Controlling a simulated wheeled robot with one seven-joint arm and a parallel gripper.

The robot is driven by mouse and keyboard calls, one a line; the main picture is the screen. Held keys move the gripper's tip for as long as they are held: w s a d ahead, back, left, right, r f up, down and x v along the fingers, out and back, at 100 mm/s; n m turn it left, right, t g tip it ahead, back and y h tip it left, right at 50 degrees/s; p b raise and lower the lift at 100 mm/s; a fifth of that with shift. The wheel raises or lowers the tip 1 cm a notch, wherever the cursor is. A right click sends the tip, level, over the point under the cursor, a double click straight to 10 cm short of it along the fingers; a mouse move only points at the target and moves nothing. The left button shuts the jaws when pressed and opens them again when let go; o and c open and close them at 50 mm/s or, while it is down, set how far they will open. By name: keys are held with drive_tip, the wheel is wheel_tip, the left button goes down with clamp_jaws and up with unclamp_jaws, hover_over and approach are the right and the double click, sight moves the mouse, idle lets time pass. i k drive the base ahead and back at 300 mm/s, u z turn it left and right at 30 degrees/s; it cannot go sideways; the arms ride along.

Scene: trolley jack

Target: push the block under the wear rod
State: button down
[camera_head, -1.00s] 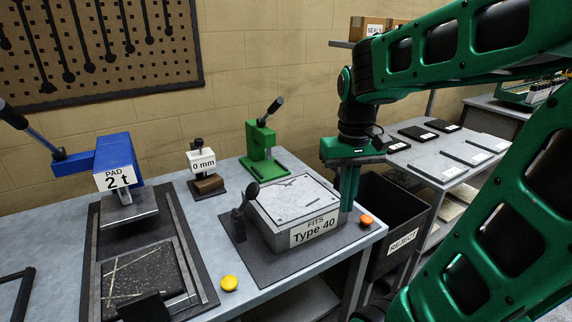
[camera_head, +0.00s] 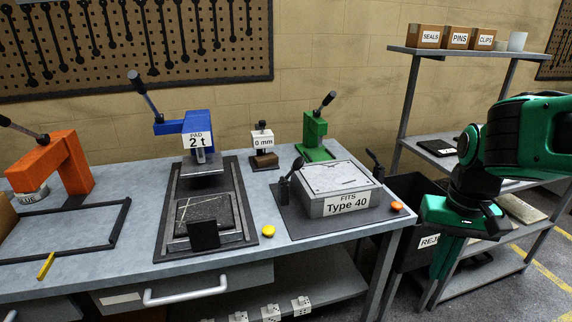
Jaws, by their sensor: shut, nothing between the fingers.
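The small gauge labelled "0 mm" (camera_head: 263,141) stands at the back of the bench, between the blue press and the green press. A brown block (camera_head: 265,160) sits low on its dark base, below the label. The rod itself is too small to make out, so I cannot tell if the block is under it. My gripper (camera_head: 445,260) points down at the lower right, off the bench end and beside the reject bin. It is shut and empty, well away from the gauge and block.
The blue "PAD 2 t" press (camera_head: 187,128) has a scratched dark slab (camera_head: 206,212) in front. The "FITS Type 40" fixture (camera_head: 338,187) stands right of it, with a green press (camera_head: 316,135) behind. Yellow (camera_head: 267,244) and orange (camera_head: 397,206) buttons sit near the front edge. Shelving (camera_head: 410,110) stands right.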

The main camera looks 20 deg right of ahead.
sight(261, 160)
drive_tip(key=z, duration=0.35)
drive_tip(key=i, duration=1.15)
drive_tip(key=u, duration=0.3)
